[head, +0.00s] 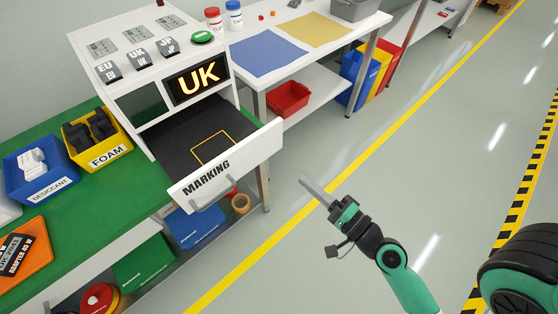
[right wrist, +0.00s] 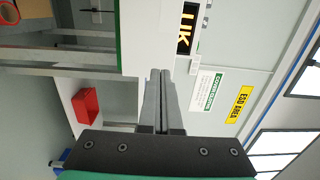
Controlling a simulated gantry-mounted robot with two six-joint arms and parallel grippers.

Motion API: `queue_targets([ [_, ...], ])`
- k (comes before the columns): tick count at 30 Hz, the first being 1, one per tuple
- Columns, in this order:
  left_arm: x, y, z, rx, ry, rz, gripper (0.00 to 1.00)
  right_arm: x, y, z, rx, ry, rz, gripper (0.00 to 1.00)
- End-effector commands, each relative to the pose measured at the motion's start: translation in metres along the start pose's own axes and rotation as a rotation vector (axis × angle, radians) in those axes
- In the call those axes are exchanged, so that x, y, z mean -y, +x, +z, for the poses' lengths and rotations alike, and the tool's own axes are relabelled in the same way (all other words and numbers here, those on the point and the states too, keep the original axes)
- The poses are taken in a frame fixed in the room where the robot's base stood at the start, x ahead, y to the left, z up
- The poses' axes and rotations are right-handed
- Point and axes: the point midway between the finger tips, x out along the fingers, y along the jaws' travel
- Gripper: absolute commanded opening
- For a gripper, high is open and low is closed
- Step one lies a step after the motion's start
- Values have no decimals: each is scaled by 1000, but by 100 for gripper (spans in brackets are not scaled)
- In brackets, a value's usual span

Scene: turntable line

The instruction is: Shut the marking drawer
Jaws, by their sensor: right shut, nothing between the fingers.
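The marking drawer (head: 228,161) is pulled out of the white marking machine (head: 133,70). Its white front reads "MARKING" and carries a grey handle, and its dark inside shows a yellow square outline. My right gripper (head: 304,180) is to the right of the drawer front, apart from it, over the grey floor in the picture. Its fingers are together with nothing between them, as the right wrist view also shows (right wrist: 161,75). My left gripper is not in view.
The machine's lit screen (head: 198,80) reads "UK". A yellow FOAM bin (head: 97,141) and a blue DESICCANT bin (head: 40,168) stand left on the green bench. A table leg (head: 263,184) stands close by the drawer's right side. The floor right of the drawer is free.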

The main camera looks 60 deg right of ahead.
Motion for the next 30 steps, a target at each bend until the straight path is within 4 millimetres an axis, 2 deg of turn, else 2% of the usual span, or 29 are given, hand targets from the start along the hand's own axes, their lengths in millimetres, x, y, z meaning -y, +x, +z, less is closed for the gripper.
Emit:
queue_targets([
  [1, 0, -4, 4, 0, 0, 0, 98, -14, -9, -5, -24, 8, 30, 0],
  [2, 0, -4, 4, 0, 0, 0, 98, -18, -11, -8, -36, 10, 39, 0],
  [8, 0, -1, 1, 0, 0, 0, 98, -14, -8, -11, -45, 6, 36, 0],
  [11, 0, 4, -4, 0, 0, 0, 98, -13, 2, -12, -44, 5, 35, 0],
  [14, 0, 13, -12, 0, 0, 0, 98, -10, 18, -11, -40, 5, 34, 0],
  [21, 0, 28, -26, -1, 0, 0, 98, -13, 71, -14, -41, 4, 33, 0],
  [27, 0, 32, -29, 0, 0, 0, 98, -18, 109, -16, -43, 4, 34, 0],
  [30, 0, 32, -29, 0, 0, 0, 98, -20, 121, -16, -43, 4, 34, 0],
])
